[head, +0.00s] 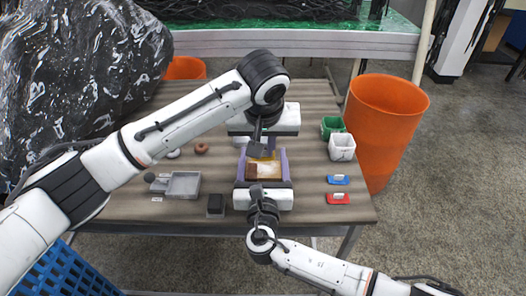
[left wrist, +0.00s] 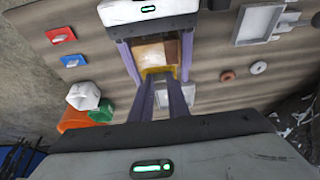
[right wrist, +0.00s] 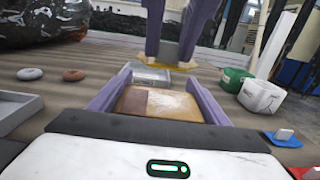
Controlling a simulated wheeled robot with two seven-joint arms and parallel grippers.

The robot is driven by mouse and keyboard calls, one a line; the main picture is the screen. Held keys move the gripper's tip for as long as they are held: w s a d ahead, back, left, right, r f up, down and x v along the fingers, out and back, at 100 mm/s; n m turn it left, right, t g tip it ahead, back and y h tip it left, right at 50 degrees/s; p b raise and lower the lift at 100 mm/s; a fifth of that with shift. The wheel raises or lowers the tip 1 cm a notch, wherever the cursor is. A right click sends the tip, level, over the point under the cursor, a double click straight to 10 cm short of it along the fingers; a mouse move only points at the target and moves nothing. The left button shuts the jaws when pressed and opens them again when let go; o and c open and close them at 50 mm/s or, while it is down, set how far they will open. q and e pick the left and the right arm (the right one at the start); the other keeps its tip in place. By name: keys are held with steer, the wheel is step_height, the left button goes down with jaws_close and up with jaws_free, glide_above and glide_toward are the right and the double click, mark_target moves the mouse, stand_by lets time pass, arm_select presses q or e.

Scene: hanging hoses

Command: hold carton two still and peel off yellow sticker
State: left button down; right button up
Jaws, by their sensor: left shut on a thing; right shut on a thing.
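Carton two, a brown box with a pale, worn patch on top (head: 264,170), is between the purple fingers of my right gripper (head: 264,172). The right wrist view shows the carton (right wrist: 160,103) with one finger along each side. My left gripper (left wrist: 160,76) comes from above and beyond it, fingers closed together on the yellow sticker (left wrist: 159,70). In the right wrist view the sticker (right wrist: 170,50) is at the left fingertips, above the carton's far edge, with background showing between them. Whether any part still touches the carton is not clear.
A grey box (right wrist: 150,77) sits just beyond the carton. Green (head: 332,126) and white (head: 342,147) bins, and blue (head: 338,180) and red (head: 338,198) pads, are at the right. A grey tray (head: 183,186) and a black block (head: 215,205) are at the left. An orange barrel (head: 385,120) stands beside the table.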

arm_select(q)
steer(key=shift+r, duration=1.55)
arm_select(e)
steer(key=o, duration=1.1)
steer(key=shift+o, duration=0.2)
steer(key=shift+s, duration=0.1)
steer(key=s, duration=1.1)
steer(key=shift+s, duration=0.45)
arm_select(q)
steer(key=shift+r, duration=0.1)
arm_select(e)
steer(key=shift+r, duration=0.15)
